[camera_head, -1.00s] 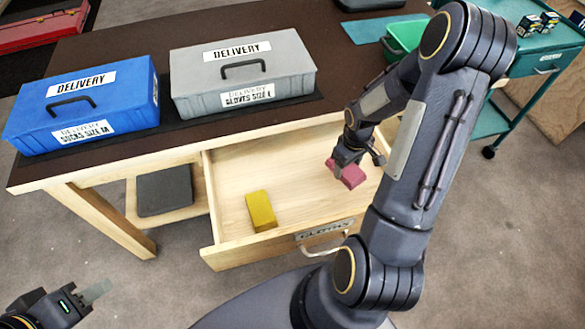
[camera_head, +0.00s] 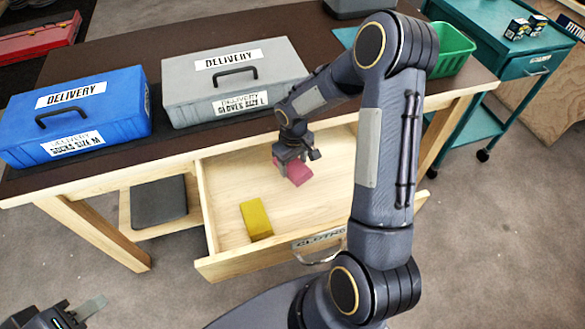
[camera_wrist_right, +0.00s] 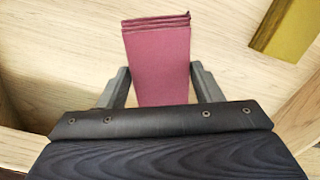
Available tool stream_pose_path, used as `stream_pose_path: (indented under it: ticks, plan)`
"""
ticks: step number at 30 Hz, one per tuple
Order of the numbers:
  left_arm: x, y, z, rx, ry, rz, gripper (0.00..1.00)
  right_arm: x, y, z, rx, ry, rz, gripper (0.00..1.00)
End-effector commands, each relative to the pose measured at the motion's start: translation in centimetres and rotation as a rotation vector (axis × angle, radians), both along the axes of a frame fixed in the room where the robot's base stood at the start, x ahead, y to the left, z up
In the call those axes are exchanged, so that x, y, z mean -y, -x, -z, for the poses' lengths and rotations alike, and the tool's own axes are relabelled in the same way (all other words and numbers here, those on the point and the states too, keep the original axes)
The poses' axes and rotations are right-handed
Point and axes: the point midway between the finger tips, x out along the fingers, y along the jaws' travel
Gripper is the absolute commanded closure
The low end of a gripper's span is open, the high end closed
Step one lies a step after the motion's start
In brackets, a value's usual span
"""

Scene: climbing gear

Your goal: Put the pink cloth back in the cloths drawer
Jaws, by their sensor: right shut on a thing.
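The pink cloth (camera_head: 299,172) is a small folded block. My right gripper (camera_head: 287,160) is shut on it, inside the outline of the open cloths drawer (camera_head: 328,190). In the right wrist view the cloth (camera_wrist_right: 160,65) sits between the two fingers (camera_wrist_right: 160,88), with its folded edges at the far end. I cannot tell whether the cloth touches the drawer floor. A yellow folded cloth (camera_head: 256,219) lies in the drawer, left of centre near its front; it also shows in the right wrist view (camera_wrist_right: 285,28). My left gripper (camera_head: 88,308) is at the lower left, away from the drawer, partly cut off.
A blue box (camera_head: 75,115) and a grey box (camera_head: 232,85) stand on the dark tabletop (camera_head: 200,42) behind the drawer. A green bin (camera_head: 455,50) is at the right. The drawer floor between pink and yellow cloths is bare.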

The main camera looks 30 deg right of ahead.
Motion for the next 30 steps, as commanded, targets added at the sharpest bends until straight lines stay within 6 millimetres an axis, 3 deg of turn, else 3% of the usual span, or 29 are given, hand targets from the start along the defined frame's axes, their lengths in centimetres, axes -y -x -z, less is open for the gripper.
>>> stream_pose_path:
  ticks: [4,10,21,22,27,30]
  plan:
    - [0.0,0.0,0.0,0.0,0.0,0.0,0.64,-0.3,-0.2,0.7,-0.004,0.0,0.001,0.62]
    - [0.0,0.0,-0.1,0.0,0.0,0.0,0.64,-0.2,-0.1,3.3,-0.003,-0.002,0.002,0.62]
    - [0.0,0.0,0.4,0.0,0.0,0.0,0.64,-0.2,-0.2,4.0,0.0,0.0,0.001,0.62]
    - [0.0,0.0,0.4,0.0,0.0,0.0,0.64,-0.2,-0.2,3.9,0.0,0.0,0.001,0.4]
    - [0.0,0.0,0.2,0.0,0.0,0.0,0.64,-0.2,-0.2,3.8,0.0,0.0,0.001,0.19]
    - [0.0,0.0,0.2,0.0,0.0,0.0,0.64,-0.2,-0.2,3.8,0.0,0.0,0.001,0.19]
